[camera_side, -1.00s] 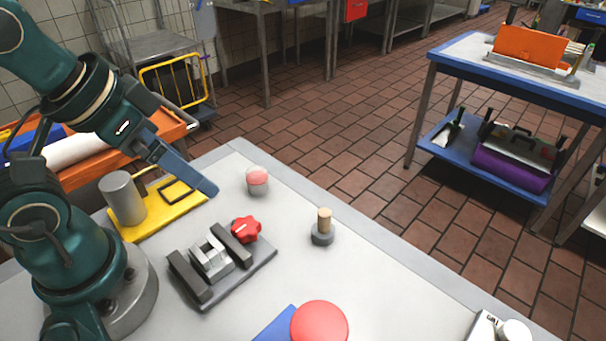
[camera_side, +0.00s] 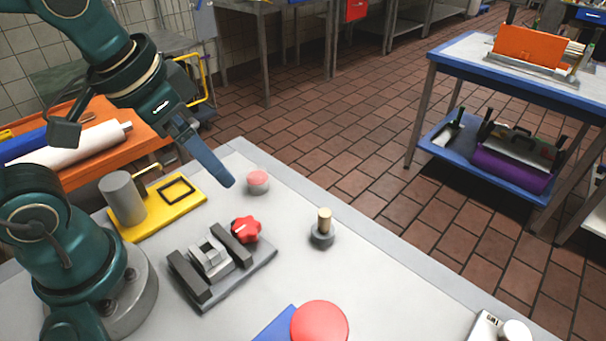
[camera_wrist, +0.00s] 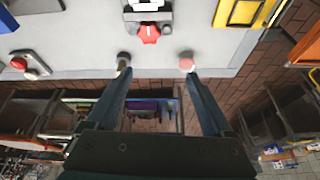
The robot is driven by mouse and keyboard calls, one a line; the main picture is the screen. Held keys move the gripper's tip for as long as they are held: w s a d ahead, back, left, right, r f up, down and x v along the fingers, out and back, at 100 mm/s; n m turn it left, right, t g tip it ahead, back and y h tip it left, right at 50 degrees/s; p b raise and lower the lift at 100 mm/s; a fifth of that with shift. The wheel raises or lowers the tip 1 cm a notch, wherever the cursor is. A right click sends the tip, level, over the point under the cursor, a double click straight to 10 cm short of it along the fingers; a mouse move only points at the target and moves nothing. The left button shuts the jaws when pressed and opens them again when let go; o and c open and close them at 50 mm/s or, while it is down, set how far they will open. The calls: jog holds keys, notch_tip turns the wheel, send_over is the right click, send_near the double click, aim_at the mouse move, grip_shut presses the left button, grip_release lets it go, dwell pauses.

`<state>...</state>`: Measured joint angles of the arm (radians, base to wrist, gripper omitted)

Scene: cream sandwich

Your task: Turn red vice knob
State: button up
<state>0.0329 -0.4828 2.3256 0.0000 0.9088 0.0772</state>
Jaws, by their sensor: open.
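The vice (camera_side: 222,263) is a dark grey block with two dark jaws and a light metal piece between them, on the light table. Its red lobed knob (camera_side: 246,230) with a white mark is at its right end; the knob also shows at the top of the wrist view (camera_wrist: 149,33). My gripper (camera_side: 229,183) is above the table, behind and a little left of the knob, apart from it. In the wrist view its two blue fingers (camera_wrist: 160,72) are spread wide with nothing between them, and the knob lies beyond their tips.
A red-topped button (camera_side: 258,181) stands near the fingertips and a wooden peg on a grey base (camera_side: 323,230) stands right of the knob. A yellow tray (camera_side: 145,222) with a grey cylinder (camera_side: 123,199) is at left. A large red disc (camera_side: 319,322) is at the front.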

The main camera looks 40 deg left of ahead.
aim_at(245, 225)
jog(key=w+f+g, duration=0.1)
jog(key=f, duration=0.1)
jog(key=w+d+f+m+g, duration=0.1)
jog(key=f, duration=0.1)
jog(key=w+d+f+g, duration=0.1)
jog(key=f+g, duration=0.1)
jog(key=f, duration=0.1)
jog(key=shift+d+f+m, duration=0.1)
jog(key=shift+m, duration=0.3)
jog(key=shift+s+f, duration=0.2)
jog(key=shift+f, duration=2.6)
grip_shut()
jog(key=c, duration=1.4)
grip_release()
jog(key=shift+m, duration=0.8)
jog(key=shift+o, duration=0.2)
jog(key=o, duration=1.4)
jog(key=shift+c, duration=0.2)
